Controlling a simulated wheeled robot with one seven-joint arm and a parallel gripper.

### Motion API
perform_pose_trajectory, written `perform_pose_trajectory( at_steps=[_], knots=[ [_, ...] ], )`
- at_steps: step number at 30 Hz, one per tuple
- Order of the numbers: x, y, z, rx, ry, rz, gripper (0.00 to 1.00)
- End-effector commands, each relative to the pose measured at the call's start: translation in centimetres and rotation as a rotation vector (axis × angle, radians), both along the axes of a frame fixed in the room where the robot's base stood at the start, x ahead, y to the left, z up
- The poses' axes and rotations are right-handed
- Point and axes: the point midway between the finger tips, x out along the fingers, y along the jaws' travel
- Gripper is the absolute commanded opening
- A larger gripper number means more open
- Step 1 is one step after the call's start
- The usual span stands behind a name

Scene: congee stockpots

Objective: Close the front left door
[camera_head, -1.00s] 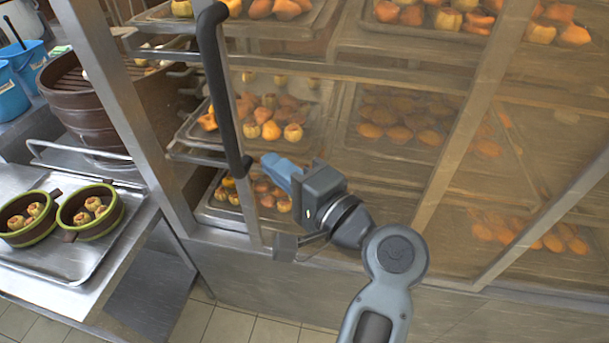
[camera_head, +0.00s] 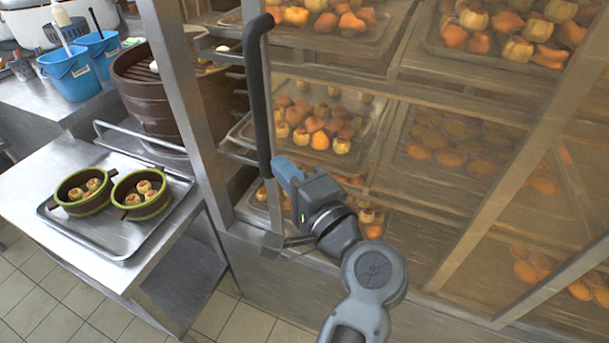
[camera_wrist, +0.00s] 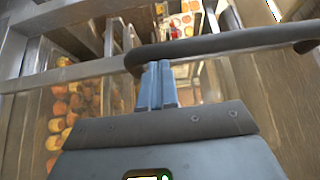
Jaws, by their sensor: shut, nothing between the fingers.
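The front left door is a glass panel in a metal frame (camera_head: 270,215) with a tall dark handle (camera_head: 259,100) along its left edge. It stands partly open, with a gap between that edge and the cabinet's left post (camera_head: 181,90). My gripper (camera_head: 283,170) is shut and empty, at the lower part of the handle on its right side. In the wrist view, the handle (camera_wrist: 230,42) crosses just beyond the shut fingertips (camera_wrist: 157,85). I cannot tell whether they touch it.
Inside the cabinet are trays of buns (camera_head: 318,125) on racks. To the left, a steel table (camera_head: 50,165) holds a tray (camera_head: 110,240) with two green-rimmed bowls (camera_head: 142,195). A brown steamer (camera_head: 145,105) and blue buckets (camera_head: 68,75) stand behind. Tiled floor shows at lower left.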

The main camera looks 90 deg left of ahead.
Motion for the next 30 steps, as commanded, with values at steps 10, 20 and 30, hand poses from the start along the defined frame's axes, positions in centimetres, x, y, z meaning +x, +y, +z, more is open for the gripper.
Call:
perform_pose_trajectory(
  at_steps=[10,20,30],
  knots=[
    [-9.1,3.6,0.0,0.002,-0.002,0.009,0.00],
    [-14.0,5.7,0.0,0.001,-0.002,0.005,0.00],
    [-14.9,6.1,0.1,0.001,-0.001,0.006,0.00]
  ],
)
